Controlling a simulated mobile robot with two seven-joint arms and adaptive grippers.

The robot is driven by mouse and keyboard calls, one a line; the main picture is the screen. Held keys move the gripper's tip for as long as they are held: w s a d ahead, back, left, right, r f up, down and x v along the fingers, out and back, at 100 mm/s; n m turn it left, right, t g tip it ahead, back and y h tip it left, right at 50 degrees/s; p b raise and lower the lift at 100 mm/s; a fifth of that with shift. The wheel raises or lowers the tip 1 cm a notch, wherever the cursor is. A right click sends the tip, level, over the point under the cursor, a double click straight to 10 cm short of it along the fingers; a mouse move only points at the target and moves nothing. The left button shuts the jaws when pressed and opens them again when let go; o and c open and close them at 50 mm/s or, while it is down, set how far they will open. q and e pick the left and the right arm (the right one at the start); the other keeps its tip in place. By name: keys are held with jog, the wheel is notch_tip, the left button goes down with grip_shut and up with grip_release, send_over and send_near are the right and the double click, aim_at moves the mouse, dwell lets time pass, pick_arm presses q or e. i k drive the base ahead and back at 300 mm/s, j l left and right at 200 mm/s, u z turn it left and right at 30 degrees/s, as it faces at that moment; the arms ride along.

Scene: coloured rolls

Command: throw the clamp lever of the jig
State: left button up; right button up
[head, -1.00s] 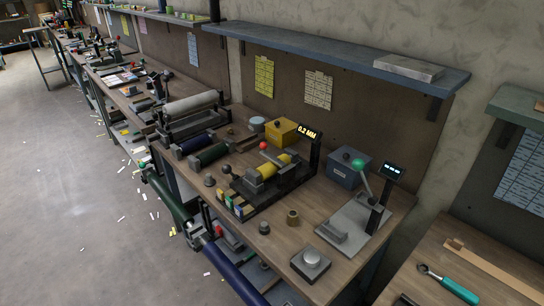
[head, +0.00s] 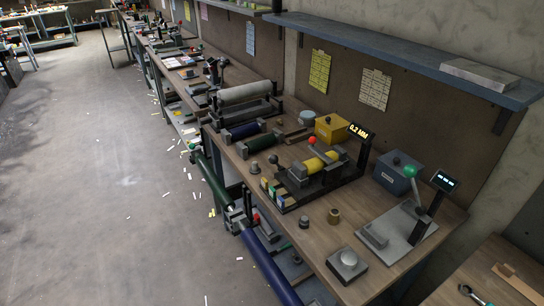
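The jig (head: 289,192) is a dark fixture on the wooden bench, with a yellow roll (head: 321,161) lying in it between grey blocks. A lever with a red ball knob (head: 312,140) stands at the jig, its knob above the far side of the yellow roll. A small display (head: 358,132) reading 0.2 MM stands on a post at the jig's right end. Whether the clamp grips the roll is too small to tell. Neither of my grippers is in view.
A yellow box (head: 331,129) and a blue-grey box (head: 397,171) are behind. Blue (head: 245,130) and green (head: 263,142) rolls lie left. A shelf (head: 400,57) overhangs the back.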

aim_at(273, 159)
jog(key=i+j+z, duration=0.15)
jog(key=j+z, duration=0.25)
jog(key=i+j+z, duration=0.1)
jog(key=j+z, duration=0.75)
